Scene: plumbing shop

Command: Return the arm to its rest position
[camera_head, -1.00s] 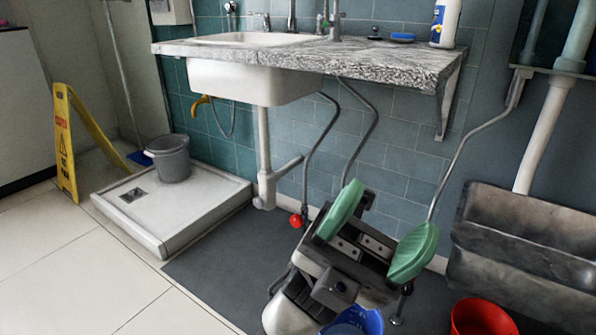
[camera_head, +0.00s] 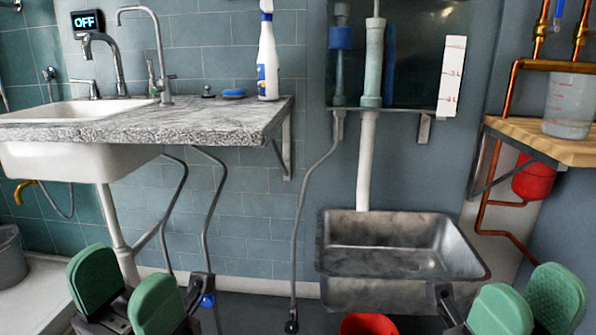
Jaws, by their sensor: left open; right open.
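My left gripper (camera_head: 126,284) is at the bottom left of the head view, its two green pads apart with nothing between them. It is in front of the area below the counter and hides part of the floor and hoses there. My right gripper (camera_head: 529,300) is at the bottom right, its green pads also apart with nothing visible between them. It is in front of and to the right of the grey metal basin (camera_head: 345,293). The lower parts of both arms are cut off by the frame edge.
A marble counter (camera_head: 190,128) with a white sink (camera_head: 70,165), a spray bottle (camera_head: 268,65) and a blue sponge (camera_head: 233,93) is at left. A red bucket (camera_head: 368,325) is at bottom centre. A wooden shelf (camera_head: 560,148) carrying a clear measuring jug (camera_head: 569,105) is at right.

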